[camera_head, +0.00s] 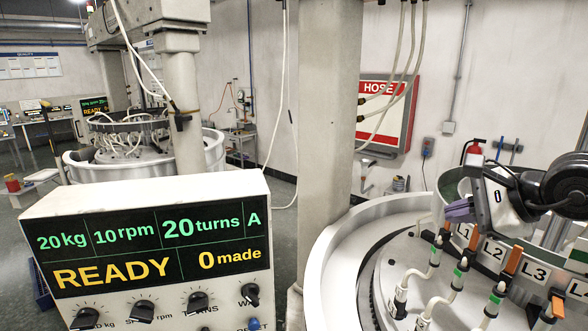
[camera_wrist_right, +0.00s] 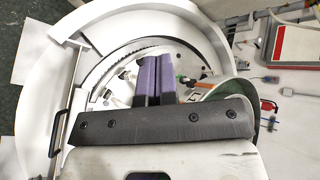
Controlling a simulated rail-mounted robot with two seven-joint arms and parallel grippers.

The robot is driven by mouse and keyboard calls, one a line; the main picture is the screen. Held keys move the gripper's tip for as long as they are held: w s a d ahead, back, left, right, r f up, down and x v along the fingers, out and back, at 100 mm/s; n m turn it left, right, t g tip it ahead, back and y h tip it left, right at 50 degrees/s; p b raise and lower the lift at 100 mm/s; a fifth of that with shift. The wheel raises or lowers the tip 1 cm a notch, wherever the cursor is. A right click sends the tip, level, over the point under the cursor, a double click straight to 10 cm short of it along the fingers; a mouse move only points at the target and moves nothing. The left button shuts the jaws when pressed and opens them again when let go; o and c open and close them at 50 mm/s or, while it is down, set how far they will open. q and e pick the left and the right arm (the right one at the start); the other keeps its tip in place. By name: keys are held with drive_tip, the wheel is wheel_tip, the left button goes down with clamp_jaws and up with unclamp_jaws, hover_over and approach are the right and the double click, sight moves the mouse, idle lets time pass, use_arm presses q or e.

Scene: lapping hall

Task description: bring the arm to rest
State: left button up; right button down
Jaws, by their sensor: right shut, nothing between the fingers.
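My right arm comes in from the right edge of the head view. Its gripper (camera_head: 458,210) has purple fingers that point left, above the round lapping machine (camera_head: 335,245). In the right wrist view the two purple fingers (camera_wrist_right: 155,78) lie side by side, shut with nothing between them. The pale ring of the machine (camera_wrist_right: 205,35) lies beyond the fingertips. My left gripper is in neither view.
A control box (camera_head: 150,195) at front left reads READY and 0 made. Labelled stations such as L3 (camera_head: 535,271), with hoses and orange levers, stand below my arm. A grey column (camera_head: 328,110) rises behind. A red HOSE panel (camera_head: 388,115) is on the wall.

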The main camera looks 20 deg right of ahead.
drive_tip(key=w+a+r+m+t+y, duration=0.2)
drive_tip(key=a+r+m+t+y, duration=0.2)
drive_tip(key=r+m+t, duration=0.35)
drive_tip(key=s+d+f+m+t+h, duration=0.1)
drive_tip(key=s+d+f+m+h, duration=0.1)
drive_tip(key=d+f+m+h, duration=0.8)
drive_tip(key=s+d+m+t+h, duration=0.15)
drive_tip(key=m+h, duration=0.45)
drive_tip(key=m, duration=1)
drive_tip(key=s+f+m+g, duration=0.2)
drive_tip(key=f+m+g, duration=0.1)
drive_tip(key=f, duration=0.6)
drive_tip(key=s+a+f+m+g, duration=0.1)
drive_tip(key=s+f+m+g, duration=0.25)
drive_tip(key=f, duration=0.55)
drive_tip(key=s+f+m+g, duration=0.2)
drive_tip(key=f+m+g, duration=0.15)
drive_tip(key=f, duration=0.45)
drive_tip(key=s+a+f+m+g+y+p, duration=0.1)
drive_tip(key=s+a+f+m+g+y, duration=0.1)
drive_tip(key=s+a+f, duration=0.7)
drive_tip(key=s+a+f+m+g+y, duration=0.2)
drive_tip(key=s+a+f+g+y, duration=0.2)
drive_tip(key=a+f, duration=0.9)
drive_tip(key=s+a+y, duration=0.3)
drive_tip(key=s+a, duration=0.1)
drive_tip(key=s, duration=0.1)
drive_tip(key=shift+a+m+g+p, duration=0.15)
drive_tip(key=shift+m+g+p, duration=0.15)
drive_tip(key=shift+m+p, duration=0.1)
